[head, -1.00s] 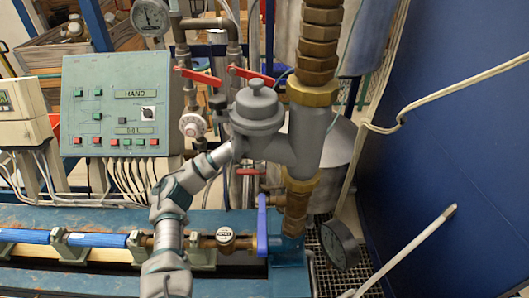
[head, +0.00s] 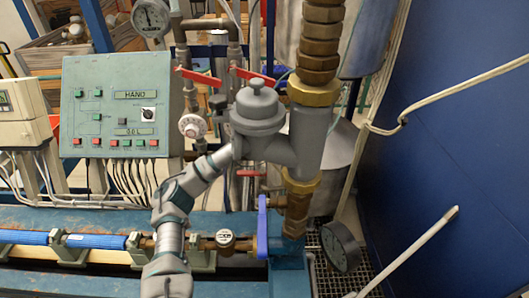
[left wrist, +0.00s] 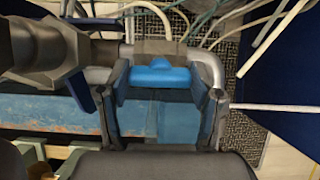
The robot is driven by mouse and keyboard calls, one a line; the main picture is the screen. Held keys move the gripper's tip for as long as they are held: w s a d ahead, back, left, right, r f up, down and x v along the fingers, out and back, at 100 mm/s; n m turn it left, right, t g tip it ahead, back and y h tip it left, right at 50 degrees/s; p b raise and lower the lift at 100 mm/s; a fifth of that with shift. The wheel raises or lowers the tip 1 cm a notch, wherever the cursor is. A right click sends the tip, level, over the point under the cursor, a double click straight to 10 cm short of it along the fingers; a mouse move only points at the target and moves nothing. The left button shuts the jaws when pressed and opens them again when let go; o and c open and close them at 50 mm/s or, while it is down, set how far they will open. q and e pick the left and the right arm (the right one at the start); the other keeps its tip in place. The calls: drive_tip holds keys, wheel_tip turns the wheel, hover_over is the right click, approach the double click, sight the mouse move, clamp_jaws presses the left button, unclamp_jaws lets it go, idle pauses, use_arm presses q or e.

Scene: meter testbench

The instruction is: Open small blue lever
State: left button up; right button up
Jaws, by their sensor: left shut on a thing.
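A small bright blue lever (left wrist: 160,74) lies across the middle of the left wrist view. My left gripper (left wrist: 160,88) has one finger at each end of it and is shut on it. In the head view my left arm rises from the bottom and passes behind the grey valve body (head: 260,115), which hides the gripper and the small lever there. A larger blue lever (head: 262,226) hangs upright on the brass pipe below. My right gripper is not in view.
Red levers (head: 198,76) sit on the pipes behind. A green control panel (head: 122,105) stands at the left, and a round gauge (head: 340,246) at the lower right. A thick brass pipe (head: 318,50) rises beside the grey valve body. A blue wall closes the right side.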

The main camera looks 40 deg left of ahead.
use_arm(q)
drive_tip(key=o, duration=1.1)
drive_tip(key=shift+a+f, duration=0.1)
drive_tip(key=shift+o, duration=0.2)
drive_tip(key=v, duration=1.1)
drive_tip(key=shift+r, duration=0.4)
drive_tip(key=shift+s, duration=0.1)
